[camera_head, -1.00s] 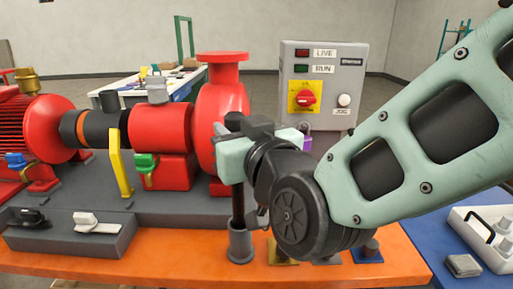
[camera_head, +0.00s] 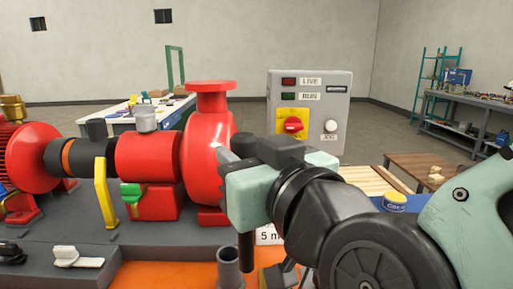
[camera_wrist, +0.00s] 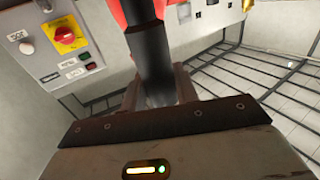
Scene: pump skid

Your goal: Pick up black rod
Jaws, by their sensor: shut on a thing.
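The black rod (camera_head: 246,252) hangs upright below my gripper (camera_head: 232,165) in the head view. Its lower end shows just right of the grey cup-shaped holder (camera_head: 229,270) and appears clear of it. In the wrist view, my gripper (camera_wrist: 157,92) is shut on the black rod (camera_wrist: 155,55), which passes between the two fingers. The part of the rod inside the jaws is hidden in the head view.
A red pump (camera_head: 208,150) stands close left of my gripper. A grey control box (camera_head: 308,108) with a red-and-yellow switch stands behind. A wooden bench (camera_head: 425,168) stands back right.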

